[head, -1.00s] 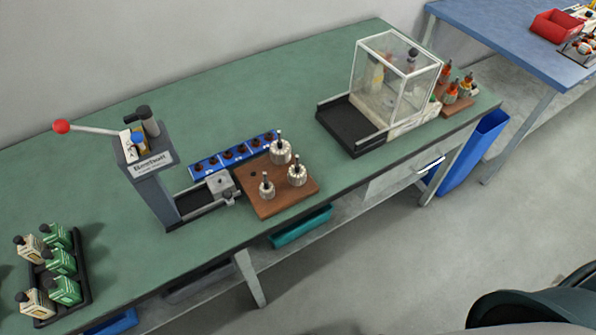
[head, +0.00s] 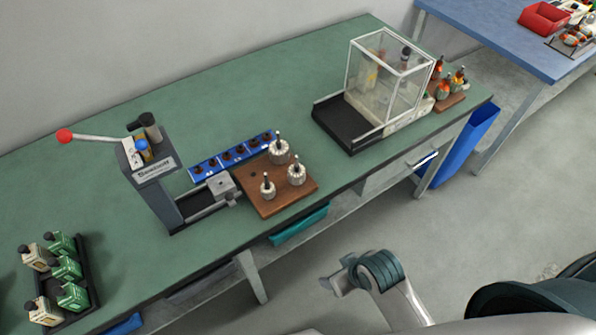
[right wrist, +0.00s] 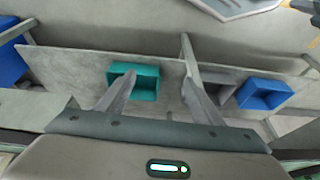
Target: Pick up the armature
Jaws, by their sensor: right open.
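Three armatures with pale ribbed cores and dark upright shafts stand on a brown wooden board (head: 285,203) on the green bench. One armature (head: 279,154) is at the back, one (head: 297,175) at the right and a smaller one (head: 267,191) at the front left. My right gripper (right wrist: 158,88) is open and empty in the right wrist view, with the bench's lower shelf behind its fingers. No armature shows in that view. In the head view my right arm is in front of the bench, below and right of the board. My left gripper is not in view.
A lever press (head: 155,190) stands left of the board, and a blue strip (head: 232,156) of parts lies behind it. A clear-walled box (head: 385,85) stands to the right, with orange-wound parts (head: 445,88) beyond. A teal bin (right wrist: 145,82) sits on the lower shelf.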

